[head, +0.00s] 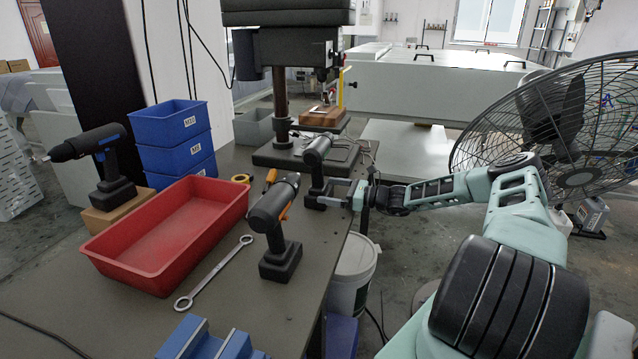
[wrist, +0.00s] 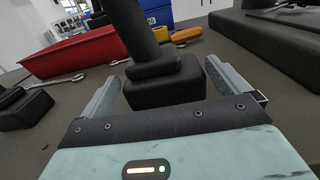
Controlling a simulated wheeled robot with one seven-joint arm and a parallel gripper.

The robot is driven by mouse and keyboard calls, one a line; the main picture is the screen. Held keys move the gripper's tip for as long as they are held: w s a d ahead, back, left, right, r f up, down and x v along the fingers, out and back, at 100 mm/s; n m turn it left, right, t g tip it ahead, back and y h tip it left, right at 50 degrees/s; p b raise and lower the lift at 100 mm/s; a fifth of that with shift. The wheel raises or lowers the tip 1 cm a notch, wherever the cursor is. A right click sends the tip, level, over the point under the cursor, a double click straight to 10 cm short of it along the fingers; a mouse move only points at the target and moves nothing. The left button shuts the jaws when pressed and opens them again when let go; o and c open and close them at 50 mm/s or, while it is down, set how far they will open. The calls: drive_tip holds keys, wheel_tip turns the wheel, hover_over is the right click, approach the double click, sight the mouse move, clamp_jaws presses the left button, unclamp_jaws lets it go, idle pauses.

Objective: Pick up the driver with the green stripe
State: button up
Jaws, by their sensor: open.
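A dark driver (head: 317,165) stands upright on the table at the right edge, in front of the drill press; no green stripe can be made out on it. My gripper (head: 325,196) reaches in from the right, low at this driver's base. In the wrist view, the open fingers (wrist: 163,72) lie on either side of the driver's block-shaped base (wrist: 165,88), with gaps visible. The driver's head is out of the wrist view. A driver with an orange stripe (head: 275,225) stands nearer, and a driver with a blue stripe (head: 100,160) stands on a cardboard box at the left.
A red tray (head: 165,262) and a wrench (head: 214,272) lie left of the nearer driver. Blue bins (head: 178,140) are stacked behind. A drill press base (head: 305,158) stands just behind. A yellow tape roll (head: 241,179) lies on the table. A fan (head: 560,120) is right.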

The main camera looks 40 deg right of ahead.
sight(321, 169)
drive_tip(key=x, duration=0.4)
drive_tip(key=shift+w+r+p, duration=0.1)
drive_tip(key=shift+r+p, duration=0.1)
drive_tip(key=shift+p, duration=0.1)
drive_tip(key=c, duration=1.5)
drive_tip(key=shift+r, duration=0.15)
drive_tip(key=shift+c, duration=0.4)
drive_tip(key=shift+r, duration=5)
